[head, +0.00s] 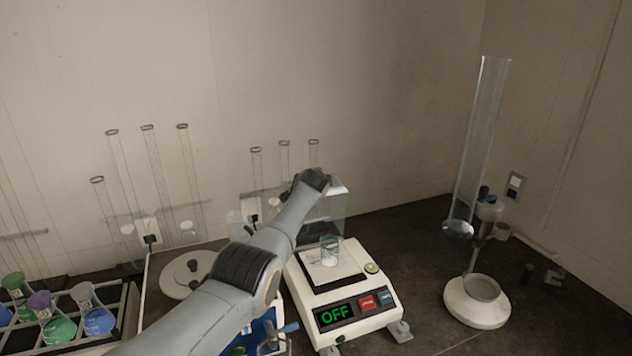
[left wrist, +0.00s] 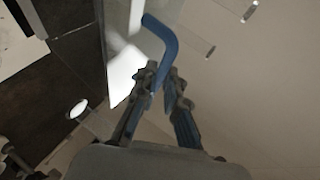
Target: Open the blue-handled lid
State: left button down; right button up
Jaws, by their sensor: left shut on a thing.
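My left arm reaches up from the bottom left of the head view, and its gripper (head: 314,178) is at the top of a clear lid (head: 330,222). The lid appears raised and stands upright at the back of a white device (head: 358,295) with a green OFF display. In the left wrist view my left gripper (left wrist: 163,88) is shut on a bent blue handle (left wrist: 168,42), which runs between its fingers. A white panel (left wrist: 124,72) shows beside the handle. The handle is hidden in the head view. My right gripper is out of view.
A glass beaker (head: 330,251) stands on the device's black plate. A stand (head: 478,302) with a tall clear cylinder (head: 484,140) is to the right. A flask rack (head: 125,325) is at the left. Thin glass tubes (head: 160,180) stand behind. Dark counter is free right of the device.

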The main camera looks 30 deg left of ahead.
pick_arm(q)
jog(key=shift+w+a+r, duration=0.3)
jog(key=shift+w+r, duration=0.05)
jog(key=shift+r, duration=0.15)
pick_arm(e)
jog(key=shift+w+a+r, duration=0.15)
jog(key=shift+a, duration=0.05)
pick_arm(q)
jog(key=shift+r, duration=0.1)
jog(key=c, duration=1.4)
grip_release()
jog(key=shift+s+d, duration=0.15)
jog(key=shift+s, duration=0.1)
jog(key=shift+f, duration=0.25)
jog(key=shift+d, duration=0.1)
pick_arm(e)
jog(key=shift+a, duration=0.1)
pick_arm(q)
jog(key=shift+v, duration=1.65)
jog(key=v, duration=0.9)
jog(key=shift+a+r, duration=0.25)
jog(key=shift+w, duration=0.15)
